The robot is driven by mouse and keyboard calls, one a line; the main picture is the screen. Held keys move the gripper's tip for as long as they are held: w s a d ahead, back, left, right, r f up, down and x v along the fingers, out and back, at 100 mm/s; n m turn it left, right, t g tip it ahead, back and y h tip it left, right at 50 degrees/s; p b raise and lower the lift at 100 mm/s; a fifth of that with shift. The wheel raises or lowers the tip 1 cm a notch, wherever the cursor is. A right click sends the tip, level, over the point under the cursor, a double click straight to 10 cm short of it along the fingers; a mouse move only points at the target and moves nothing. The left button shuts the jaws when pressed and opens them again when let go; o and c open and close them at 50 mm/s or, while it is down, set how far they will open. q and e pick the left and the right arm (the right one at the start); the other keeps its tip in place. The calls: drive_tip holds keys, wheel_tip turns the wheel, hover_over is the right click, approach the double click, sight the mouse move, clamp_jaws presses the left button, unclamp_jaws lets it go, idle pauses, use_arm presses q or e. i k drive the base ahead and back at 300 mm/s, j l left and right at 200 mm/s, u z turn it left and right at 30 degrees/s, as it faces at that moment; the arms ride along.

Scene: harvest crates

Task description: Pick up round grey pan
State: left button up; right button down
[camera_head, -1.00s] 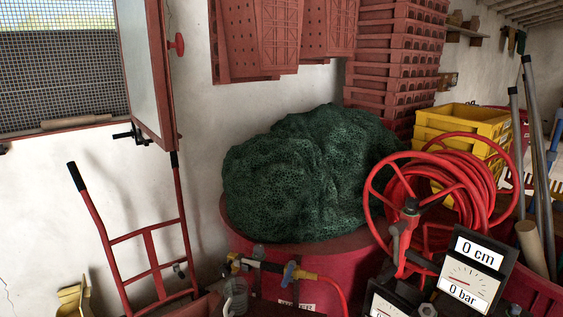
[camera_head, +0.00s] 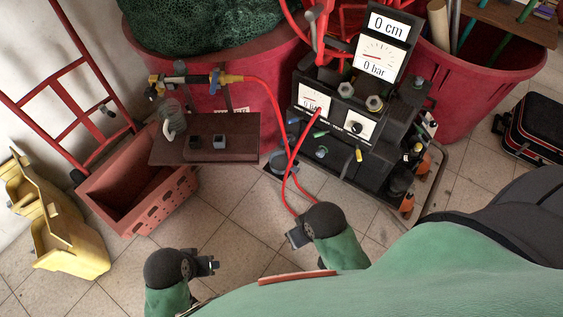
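I see no round grey pan in the head view. My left gripper (camera_head: 211,266) is at the bottom centre-left, low over the floor tiles, at the end of a green and black arm. My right gripper (camera_head: 294,238) is a little further right and higher in the picture, close to a red hose. Both grippers are small here and seen from above, so I cannot tell whether their fingers are open or shut. I see no object in either one.
A brown tabletop (camera_head: 236,132) bears small dark blocks and a jar. A black gauge machine (camera_head: 343,146) stands ahead, with a red tub (camera_head: 449,105) behind. Tiled floor (camera_head: 236,220) is clear ahead of my grippers.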

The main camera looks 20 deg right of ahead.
sight(279, 161)
drive_tip(key=l+z, duration=0.5)
drive_tip(key=l, duration=0.15)
drive_tip(key=l+z, duration=0.5)
drive_tip(key=l, duration=0.2)
